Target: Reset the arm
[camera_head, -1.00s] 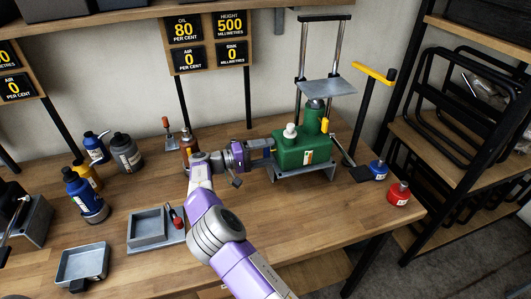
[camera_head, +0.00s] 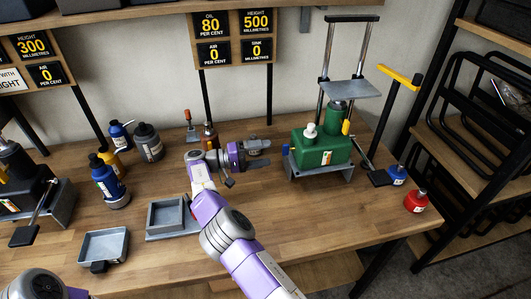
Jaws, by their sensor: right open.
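My right arm comes in from the bottom middle, and its right gripper (camera_head: 266,155) is open and empty above the bench, pointing right.
A sign board (camera_head: 234,37) behind reads oil 80, height 500, air 0, sink 0. Grey trays (camera_head: 104,246) and (camera_head: 170,216), several bottles (camera_head: 148,142) and a dark unit (camera_head: 22,180) stand at left. Blue (camera_head: 397,175) and red (camera_head: 416,202) bottles stand at right.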

